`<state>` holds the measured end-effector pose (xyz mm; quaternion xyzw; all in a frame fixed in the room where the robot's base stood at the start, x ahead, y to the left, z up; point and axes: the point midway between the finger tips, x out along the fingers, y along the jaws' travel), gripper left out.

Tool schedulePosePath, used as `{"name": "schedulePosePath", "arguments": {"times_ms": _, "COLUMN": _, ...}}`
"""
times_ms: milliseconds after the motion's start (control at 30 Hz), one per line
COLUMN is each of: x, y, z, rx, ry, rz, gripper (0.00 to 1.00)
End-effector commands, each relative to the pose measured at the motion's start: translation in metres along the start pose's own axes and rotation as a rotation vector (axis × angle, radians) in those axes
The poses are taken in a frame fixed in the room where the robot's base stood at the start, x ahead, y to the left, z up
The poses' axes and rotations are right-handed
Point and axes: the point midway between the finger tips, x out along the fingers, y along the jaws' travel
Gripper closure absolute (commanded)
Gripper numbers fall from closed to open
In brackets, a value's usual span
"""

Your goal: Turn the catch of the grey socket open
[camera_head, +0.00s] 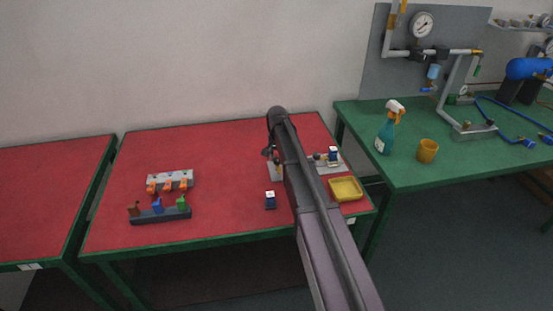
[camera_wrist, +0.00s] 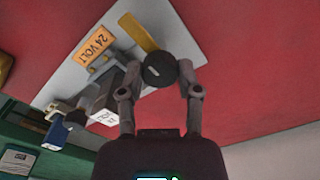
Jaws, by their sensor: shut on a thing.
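In the wrist view, a light grey plate (camera_wrist: 187,22) on the red table carries an orange "24 VOLT" label (camera_wrist: 92,45). A grey socket (camera_wrist: 101,70) stands beside the label, with a grey block with a white face (camera_wrist: 105,113) at it. A black round knob (camera_wrist: 158,71) with a white mark sits at the end of a yellow bar (camera_wrist: 138,31). My gripper (camera_wrist: 162,76) is shut on this knob, one finger on each side. I cannot tell if the knob is the socket's catch. In the head view my arm hides the gripper and part of the plate (camera_head: 318,170).
A blue part (camera_wrist: 59,131) sits at the plate's far end. In the head view, a yellow tray (camera_head: 346,189) and a small blue-and-white block (camera_head: 270,200) lie near. A grey rack (camera_head: 170,180) and a dark rack (camera_head: 160,216) stand left. The red table's middle is clear.

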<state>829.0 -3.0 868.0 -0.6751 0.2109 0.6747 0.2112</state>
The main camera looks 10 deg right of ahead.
Motion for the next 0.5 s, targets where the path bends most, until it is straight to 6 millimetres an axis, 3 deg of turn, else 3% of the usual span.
{"name": "schedulePosePath", "arguments": {"times_ms": 100, "x": 0.0003, "y": 0.0008, "z": 0.0013, "rx": 0.001, "ry": -0.003, "rz": 0.002, "gripper": 1.0}}
{"name": "schedulePosePath", "arguments": {"times_ms": 133, "x": 0.0003, "y": 0.0008, "z": 0.0013, "rx": 0.0, "ry": -0.003, "rz": 0.002, "gripper": 0.52}}
{"name": "schedulePosePath", "arguments": {"times_ms": 233, "x": 0.0003, "y": 0.0007, "z": 0.0011, "rx": 0.0, "ry": -0.003, "rz": 0.001, "gripper": 0.23}}
{"name": "schedulePosePath", "arguments": {"times_ms": 500, "x": 0.0001, "y": 0.0004, "z": 0.0003, "rx": -0.001, "ry": -0.001, "rz": 0.001, "gripper": 0.21}}
